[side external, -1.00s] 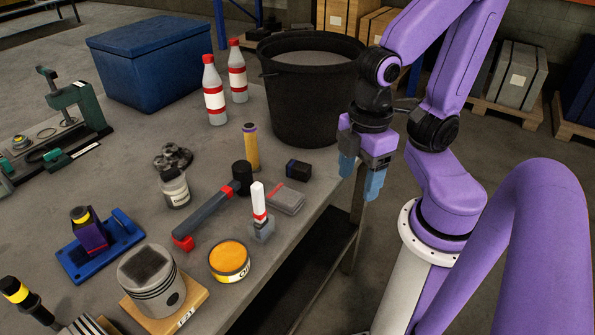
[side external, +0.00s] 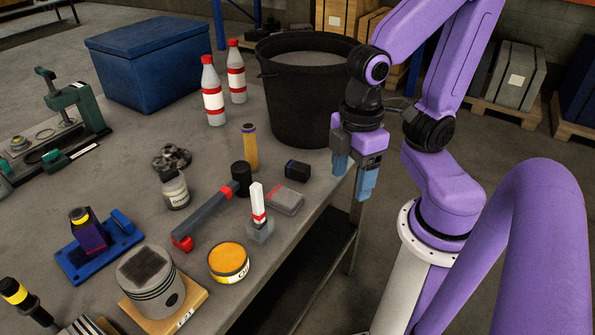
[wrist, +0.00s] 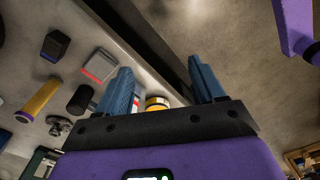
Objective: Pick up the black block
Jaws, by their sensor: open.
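The black block (side external: 298,171) is a small dark box with a bluish end, lying on the grey workbench near its right edge. In the wrist view the block (wrist: 55,46) is at the upper left, outside the space between the fingers. My gripper (side external: 353,174) has blue fingers spread apart and empty. It hangs at the bench's right edge, to the right of the block and not touching it. The fingers also show in the wrist view (wrist: 160,65).
Close to the block are a grey-and-red box (side external: 285,201), a hammer (side external: 210,213), a yellow cylinder (side external: 250,148) and a white-and-red marker-like item (side external: 259,205). A large black bucket (side external: 305,105) stands behind. Bare bench lies between block and gripper.

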